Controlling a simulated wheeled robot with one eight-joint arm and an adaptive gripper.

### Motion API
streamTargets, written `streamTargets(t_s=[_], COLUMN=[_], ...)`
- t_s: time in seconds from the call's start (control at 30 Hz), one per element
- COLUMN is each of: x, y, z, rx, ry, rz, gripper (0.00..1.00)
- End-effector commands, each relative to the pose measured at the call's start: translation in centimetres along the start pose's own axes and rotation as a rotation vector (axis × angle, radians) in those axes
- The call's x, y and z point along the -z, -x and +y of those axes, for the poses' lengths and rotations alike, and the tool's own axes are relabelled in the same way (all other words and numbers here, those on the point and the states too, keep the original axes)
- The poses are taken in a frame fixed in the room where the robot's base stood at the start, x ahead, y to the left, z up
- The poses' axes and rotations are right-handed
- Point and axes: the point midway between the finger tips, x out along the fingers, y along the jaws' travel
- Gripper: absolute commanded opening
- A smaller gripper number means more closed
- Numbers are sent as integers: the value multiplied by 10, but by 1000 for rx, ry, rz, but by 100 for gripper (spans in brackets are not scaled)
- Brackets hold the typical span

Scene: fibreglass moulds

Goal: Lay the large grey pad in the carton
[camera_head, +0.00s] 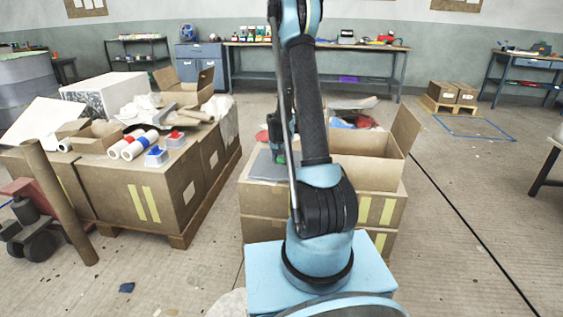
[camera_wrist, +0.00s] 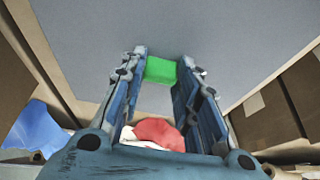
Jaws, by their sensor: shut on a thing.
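The large grey pad (camera_wrist: 235,35) fills the upper part of the wrist view, a flat grey sheet with a green block (camera_wrist: 162,70) on it. My gripper (camera_wrist: 163,72) has its two blue fingers on either side of this green block and is shut on it. In the head view a grey sheet (camera_head: 266,172), probably the pad, shows left of my arm. The open carton (camera_head: 370,172) stands just right of my arm, one flap raised. My arm hides my fingertips and part of the carton there. I cannot tell whether the pad touches anything beneath it.
A red item (camera_wrist: 158,133) and a blue one (camera_wrist: 35,130) show in the wrist view, with cardboard at both sides. To the left, a large box (camera_head: 130,195) on a pallet bears rolls, paper and an open box. The floor on the right is mostly clear.

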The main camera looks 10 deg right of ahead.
Motion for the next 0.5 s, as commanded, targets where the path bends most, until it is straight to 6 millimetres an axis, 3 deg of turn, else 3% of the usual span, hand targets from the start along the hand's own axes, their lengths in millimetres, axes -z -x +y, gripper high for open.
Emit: streamTargets(t_s=[0.1, 0.47, 0.5], x=[-4, -6, -6], y=[-10, -12, -12], z=[0, 0, 0], rx=[0, 0, 0], ry=[0, 0, 0], rz=[0, 0, 0], gripper=[4, 4, 36])
